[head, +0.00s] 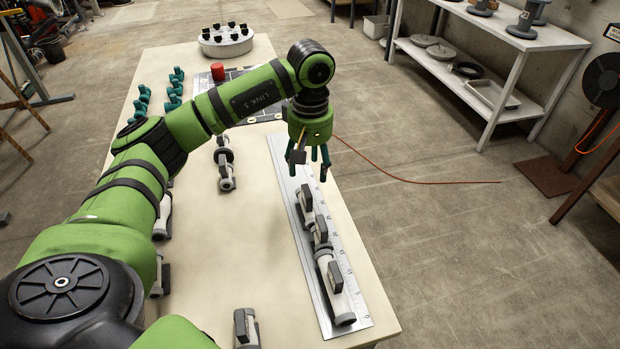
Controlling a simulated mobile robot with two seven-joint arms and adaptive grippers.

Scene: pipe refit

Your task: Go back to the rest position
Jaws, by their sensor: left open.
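My left gripper (309,165) hangs fingers down over the right side of the table (228,262), with its teal fingers apart. It is above the far end of a ruler plate (352,283). Nothing shows between the fingers. A grey pipe run with dark handled fittings (327,262) lies along the plate, on the near side of the gripper. My left arm comes in from the lower left and arches over the table, hiding part of its left side. My right gripper is out of view.
A grey fitting (225,170) lies mid-table; another (246,327) is at the near edge. Teal pieces (173,85) stand in rows at the far left. A red cylinder (218,72) and a round holder (226,44) are at the back. A shelf (480,85) stands right, beyond open floor.

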